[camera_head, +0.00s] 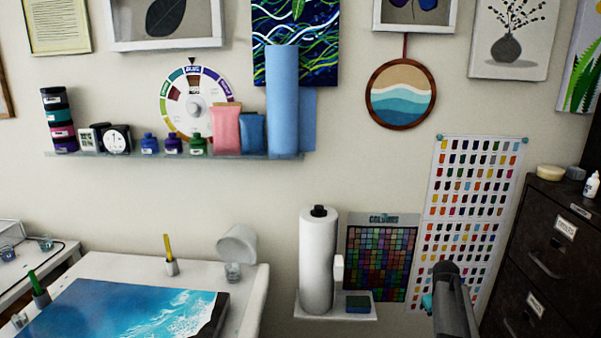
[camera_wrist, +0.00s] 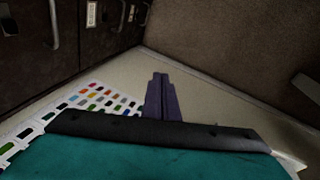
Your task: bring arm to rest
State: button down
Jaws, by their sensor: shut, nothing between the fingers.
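My gripper shows in the wrist view (camera_wrist: 162,98) as dark fingers held together, with nothing between them. Behind the fingers are a pale surface and part of a colour chart. In the head view my arm (camera_head: 452,300) rises at the lower right, in front of the lower part of the colour swatch poster (camera_head: 472,180). The fingertips cannot be made out clearly there. The arm appears apart from the shelf and the cabinet.
A dark filing cabinet (camera_head: 545,250) stands at the right. A small shelf (camera_head: 310,305) holds a paper towel roll (camera_head: 318,255) and a sponge (camera_head: 358,303). A white table (camera_head: 120,268) with a blue resin picture (camera_head: 110,310) is at the left. Bottles stand on a wall shelf (camera_head: 230,157).

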jog(key=s+a+f+n+g+y+b, duration=0.1)
jog(key=s+a+f+g, duration=0.1)
jog(key=s+a+f, duration=0.75)
jog(key=s+a+f+n+g+y+b, duration=0.1)
jog(key=s+a+f+g, duration=0.1)
jog(key=s+a+f, duration=0.8)
jog(key=s+a+f+m+g, duration=0.1)
jog(key=s+a+f, duration=0.2)
jog(key=s, duration=0.5)
jog(key=s+a+f+m+g, duration=0.1)
jog(key=s+a+f, duration=0.3)
jog(key=s+f, duration=0.2)
jog(key=s+a+f+m+g+b, duration=0.1)
jog(key=s+a+f, duration=0.3)
jog(key=s, duration=0.6)
jog(key=shift+f+m+g+y, duration=0.3)
jog(key=shift+s, duration=0.1)
